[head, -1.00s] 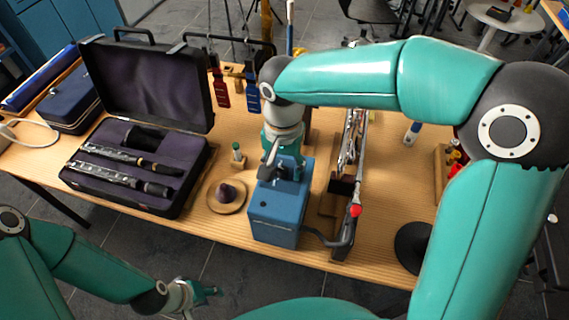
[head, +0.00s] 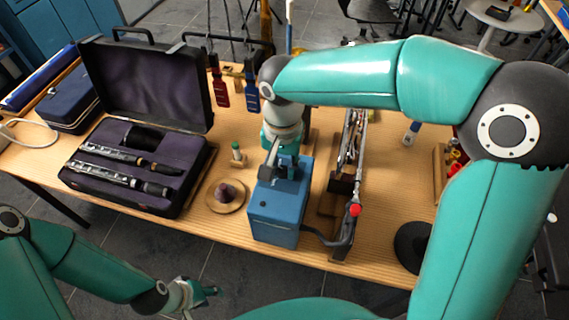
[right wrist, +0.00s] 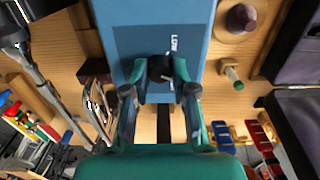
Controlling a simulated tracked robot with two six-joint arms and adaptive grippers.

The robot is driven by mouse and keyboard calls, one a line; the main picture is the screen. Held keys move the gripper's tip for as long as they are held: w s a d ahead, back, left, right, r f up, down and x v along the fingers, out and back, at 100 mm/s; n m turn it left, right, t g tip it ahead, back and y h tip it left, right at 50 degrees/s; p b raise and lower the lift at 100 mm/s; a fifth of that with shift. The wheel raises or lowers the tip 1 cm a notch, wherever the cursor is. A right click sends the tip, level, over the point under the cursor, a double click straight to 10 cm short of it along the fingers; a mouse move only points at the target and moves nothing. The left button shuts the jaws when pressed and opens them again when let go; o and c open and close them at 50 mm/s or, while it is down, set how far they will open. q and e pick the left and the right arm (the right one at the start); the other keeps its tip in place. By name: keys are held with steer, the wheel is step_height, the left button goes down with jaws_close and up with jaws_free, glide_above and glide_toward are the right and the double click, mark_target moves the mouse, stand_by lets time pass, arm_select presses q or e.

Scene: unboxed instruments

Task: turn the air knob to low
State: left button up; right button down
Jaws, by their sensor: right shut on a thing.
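The air knob (right wrist: 160,69) is a small dark knob on the top of a blue box (head: 274,226), seen in the right wrist view with white lettering beside it that reads like "LOW". My right gripper (right wrist: 160,85) is shut on the knob, one finger on each side of it. In the head view my right gripper (head: 288,165) reaches down onto the box top, and the wrist and fingers hide most of the knob. Which way the knob points is hard to tell. My left gripper (head: 200,294) hangs low in front of the table, away from the box, and its fingers are too small to judge.
An open instrument case (head: 195,185) with dark instrument parts lies left of the box. A round wooden stand (head: 213,203) with a purple piece and a small green-topped peg (head: 237,154) stand close on the left. A long metal instrument (head: 347,215) stands close on the right.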

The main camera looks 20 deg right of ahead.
steer(key=shift+s+n, duration=0.1)
steer(key=shift+n, duration=0.3)
steer(key=n, duration=0.2)
steer(key=shift+n, duration=0.4)
steer(key=n, duration=0.4)
steer(key=shift+n, duration=0.3)
steer(key=n+p, duration=0.1)
steer(key=n, duration=0.3)
steer(key=shift+n+p, duration=0.3)
steer(key=shift+n, duration=1.7)
steer(key=shift+f, duration=0.1)
